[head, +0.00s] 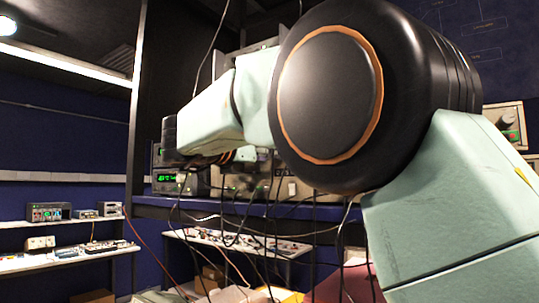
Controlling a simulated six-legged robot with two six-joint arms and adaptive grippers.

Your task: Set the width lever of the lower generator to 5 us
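Stacked bench instruments stand on the blue shelf (240,207) behind my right arm. One at the left of the stack has a lit green display (166,178). A lower front panel (292,188) with knobs shows partly beneath my arm. I cannot tell which unit is the lower generator, and its width lever cannot be made out. My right arm comes in from the right, large and close, and covers most of the stack. Its forearm reaches left to a dark wrist end in front of the instruments. No fingertips of my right gripper show. My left arm and gripper are out of the picture.
Several dark cables hang in front of the shelf. A lower bench (240,242) holds small parts. At the left, a white shelf (65,222) carries instruments (48,211). Another instrument (507,124) stands at the far right, partly behind my arm.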

